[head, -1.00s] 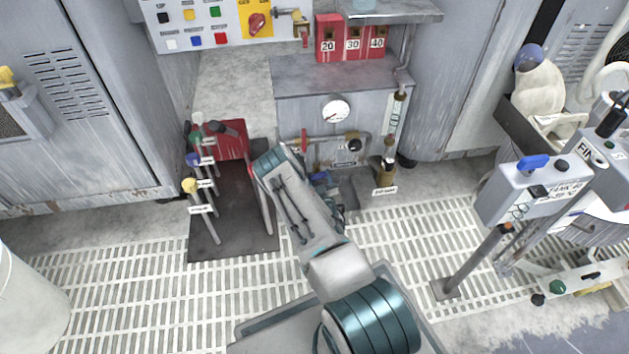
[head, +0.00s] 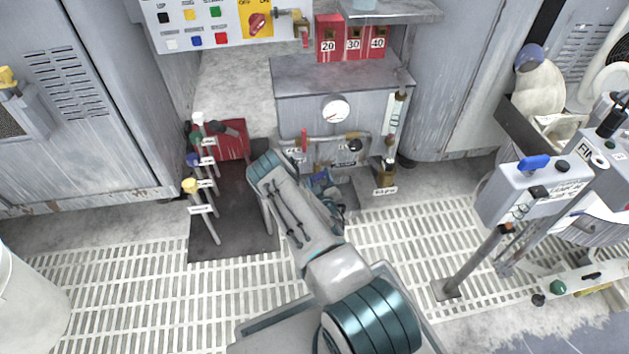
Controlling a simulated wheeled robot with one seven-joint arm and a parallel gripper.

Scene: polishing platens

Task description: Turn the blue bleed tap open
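A small blue part (head: 320,179), which looks like the blue bleed tap, shows low in front of the grey cabinet. It is partly hidden behind my forearm, and its handle angle cannot be made out. My gripper (head: 334,202) is beside and just below it, mostly covered by my own arm. Its fingers cannot be made out, nor whether they touch the blue part. On the pipe above are a red-handled tap (head: 304,140) and a black knob (head: 355,145).
The grey cabinet (head: 345,84) carries a round gauge (head: 336,108). Left of my arm stand several levers with coloured knobs (head: 190,185) on a dark plate. A tagged brass fitting (head: 387,172) stands right of the blue part.

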